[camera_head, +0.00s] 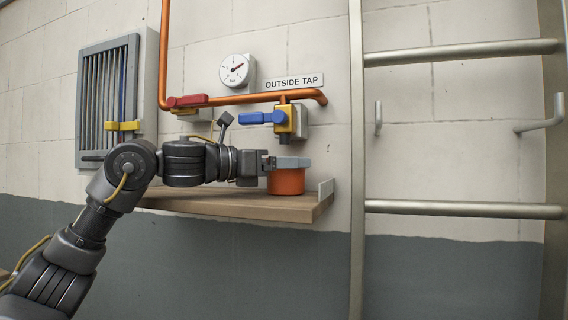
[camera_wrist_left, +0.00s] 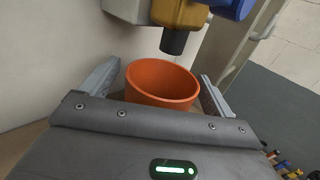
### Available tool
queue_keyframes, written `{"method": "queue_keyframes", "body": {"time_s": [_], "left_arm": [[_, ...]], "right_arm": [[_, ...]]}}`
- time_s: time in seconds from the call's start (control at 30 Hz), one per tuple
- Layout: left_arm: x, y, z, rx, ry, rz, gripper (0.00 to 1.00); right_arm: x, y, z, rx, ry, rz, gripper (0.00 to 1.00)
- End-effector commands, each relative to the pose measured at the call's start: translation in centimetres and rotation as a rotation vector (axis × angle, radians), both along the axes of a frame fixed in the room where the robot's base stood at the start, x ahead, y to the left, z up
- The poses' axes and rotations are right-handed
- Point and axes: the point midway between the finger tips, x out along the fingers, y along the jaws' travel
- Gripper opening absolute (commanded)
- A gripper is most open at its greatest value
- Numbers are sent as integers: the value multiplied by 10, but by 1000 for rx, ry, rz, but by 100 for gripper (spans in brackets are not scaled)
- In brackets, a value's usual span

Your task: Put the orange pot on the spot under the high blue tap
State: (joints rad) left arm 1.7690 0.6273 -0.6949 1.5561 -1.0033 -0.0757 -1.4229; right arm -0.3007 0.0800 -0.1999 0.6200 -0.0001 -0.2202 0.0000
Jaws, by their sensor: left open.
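The orange pot (camera_head: 286,182) stands upright on the wooden shelf (camera_head: 230,207), near its right end. The blue-handled tap (camera_head: 284,119) is on the wall above it. In the left wrist view the pot (camera_wrist_left: 160,84) is empty, and the tap's dark spout (camera_wrist_left: 174,41) hangs above its far rim. My left gripper (camera_head: 290,163) is at the pot. Its open fingers (camera_wrist_left: 158,85) lie on either side of the pot, with a gap visible on the right. The spot under the pot is hidden. My right gripper is not in view.
A small upright plate (camera_head: 326,190) stands at the shelf's right end. A metal ladder-like rail (camera_head: 357,150) is right of it. Copper pipe (camera_head: 240,99) with a red handle (camera_head: 187,101) runs above my left arm. A slatted panel (camera_head: 106,100) is on the left.

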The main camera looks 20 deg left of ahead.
Motion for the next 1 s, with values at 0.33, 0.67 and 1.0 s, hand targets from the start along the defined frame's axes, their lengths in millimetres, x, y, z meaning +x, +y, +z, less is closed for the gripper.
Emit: {"method": "queue_keyframes", "body": {"time_s": [0.33, 0.67, 1.0], "left_arm": [[-13, 16, -1, 0, -3, 2, 89], [-59, 68, -1, -1, -2, 2, 89], [-79, 90, 2, 0, 0, -1, 89]], "right_arm": [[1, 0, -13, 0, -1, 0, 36], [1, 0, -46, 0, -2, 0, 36], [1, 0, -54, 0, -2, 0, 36]]}}
